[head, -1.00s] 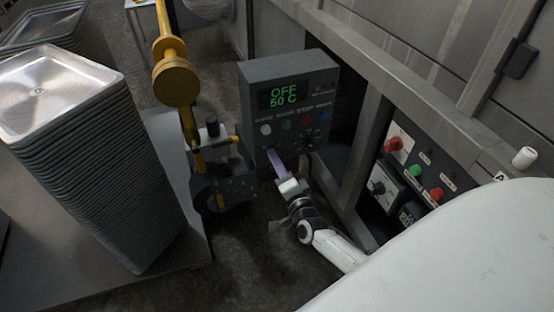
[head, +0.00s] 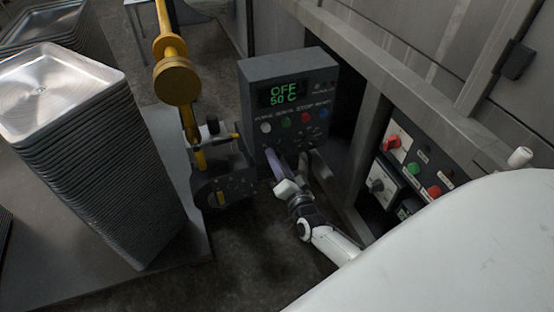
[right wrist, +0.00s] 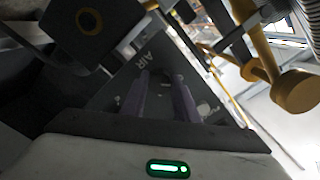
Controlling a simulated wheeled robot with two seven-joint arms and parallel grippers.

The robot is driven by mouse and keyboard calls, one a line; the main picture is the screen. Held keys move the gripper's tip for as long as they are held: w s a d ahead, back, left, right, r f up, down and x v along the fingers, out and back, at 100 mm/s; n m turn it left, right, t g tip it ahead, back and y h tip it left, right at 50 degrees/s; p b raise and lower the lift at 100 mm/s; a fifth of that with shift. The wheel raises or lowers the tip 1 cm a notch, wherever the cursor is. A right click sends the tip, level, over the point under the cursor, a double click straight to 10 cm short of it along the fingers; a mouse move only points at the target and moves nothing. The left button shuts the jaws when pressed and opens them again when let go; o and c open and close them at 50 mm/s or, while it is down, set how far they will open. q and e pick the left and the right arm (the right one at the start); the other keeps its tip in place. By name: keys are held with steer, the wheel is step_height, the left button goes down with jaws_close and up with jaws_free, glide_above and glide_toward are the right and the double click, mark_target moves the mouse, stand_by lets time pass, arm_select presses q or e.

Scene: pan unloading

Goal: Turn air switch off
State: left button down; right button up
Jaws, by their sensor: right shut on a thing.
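The grey control box (head: 300,72) stands in the middle of the head view, with a green display (head: 284,93) reading OFF 50 C. My right gripper (head: 272,156) reaches up to its lower front from below. In the right wrist view, its two purple fingers (right wrist: 164,92) straddle a small dark knob, the air switch (right wrist: 165,78), beside the AIR label (right wrist: 147,56). The fingers are shut on the switch, which they largely hide. Its exact angle cannot be told. My left gripper is not in view.
Buttons (head: 305,118) line the box above the gripper. A yellow post (head: 176,80) and dark hardware (head: 224,185) stand close on the left. A tall stack of trays (head: 100,160) is farther left. A second panel (head: 410,170) with red and green buttons is on the right.

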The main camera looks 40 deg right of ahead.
steer(key=shift+f, duration=0.1)
steer(key=o, duration=1.1)
steer(key=shift+c, duration=0.2)
arm_select(q)
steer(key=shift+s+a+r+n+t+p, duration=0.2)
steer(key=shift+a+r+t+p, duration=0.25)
steer(key=shift+p, duration=0.3)
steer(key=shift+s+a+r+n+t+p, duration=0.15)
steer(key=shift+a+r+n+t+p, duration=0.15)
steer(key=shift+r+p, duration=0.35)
arm_select(e)
steer(key=v, duration=1)
steer(key=shift+s, duration=0.15)
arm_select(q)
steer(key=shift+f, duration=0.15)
arm_select(e)
steer(key=shift+a, duration=0.15)
